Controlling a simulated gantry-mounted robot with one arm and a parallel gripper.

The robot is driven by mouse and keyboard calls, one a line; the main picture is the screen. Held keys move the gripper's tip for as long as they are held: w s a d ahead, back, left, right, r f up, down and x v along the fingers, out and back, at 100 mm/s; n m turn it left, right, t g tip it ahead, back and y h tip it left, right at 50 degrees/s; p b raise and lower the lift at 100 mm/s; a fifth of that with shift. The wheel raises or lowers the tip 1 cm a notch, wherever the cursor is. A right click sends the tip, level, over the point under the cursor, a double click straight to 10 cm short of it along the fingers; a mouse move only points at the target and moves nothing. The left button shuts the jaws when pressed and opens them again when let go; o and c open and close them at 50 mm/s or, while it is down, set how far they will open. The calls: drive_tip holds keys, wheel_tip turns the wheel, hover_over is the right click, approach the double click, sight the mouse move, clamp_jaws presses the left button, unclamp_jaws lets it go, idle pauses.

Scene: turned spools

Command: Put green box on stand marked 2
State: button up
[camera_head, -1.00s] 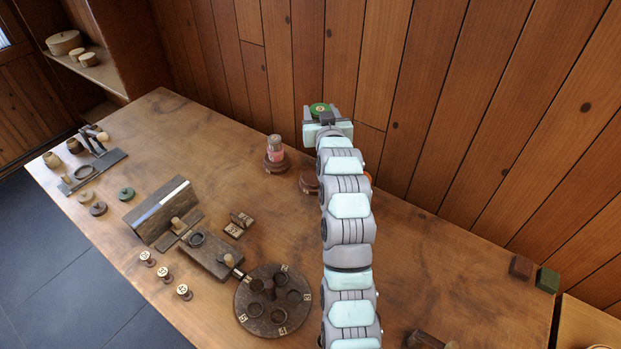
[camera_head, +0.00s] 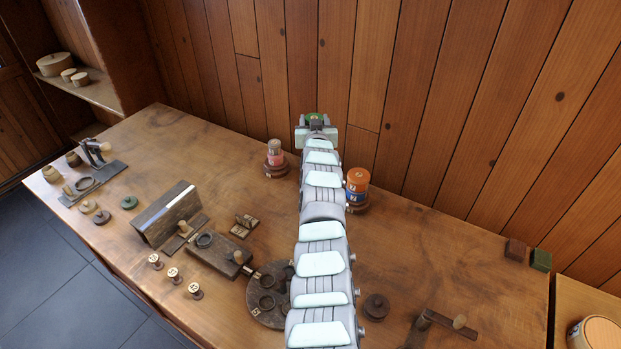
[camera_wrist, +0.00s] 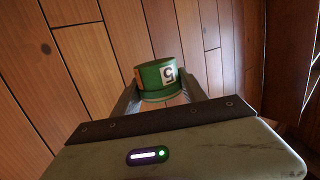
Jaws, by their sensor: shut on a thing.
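The green box (camera_wrist: 158,76) is a round drum with a white label reading 5 and an orange patch at its left side. My gripper (camera_wrist: 157,92) is shut on it. In the head view only the green top (camera_head: 314,117) shows above my gripper (camera_head: 316,127), near the back wall. A round stand (camera_head: 275,172) left of my arm bears a pink and grey jar (camera_head: 275,152). Another stand (camera_head: 357,208) right of my arm bears an orange and blue box (camera_head: 357,184). I cannot read a 2 on any stand. My arm hides the table behind it.
A dark round tray with cups (camera_head: 259,312) lies partly behind my arm. A dark spool (camera_head: 376,307) stands right of it. A long wooden block (camera_head: 168,215), small numbered spools (camera_head: 173,275) and a green lid (camera_head: 129,202) are at left. The back right tabletop is mostly clear.

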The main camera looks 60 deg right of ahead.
wheel_tip(320, 180, down, 15)
drive_tip(key=b, duration=0.3)
drive_tip(key=shift+s+b, duration=0.15)
drive_tip(key=shift+b, duration=0.15)
wheel_tip(320, 180, down, 4)
drive_tip(key=b, duration=0.3)
drive_tip(key=shift+d, duration=0.1)
drive_tip(key=shift+f, duration=0.2)
drive_tip(key=shift+r, duration=0.15)
drive_tip(key=shift+f, duration=0.2)
drive_tip(key=o, duration=1.3)
drive_tip(key=shift+o, duration=0.2)
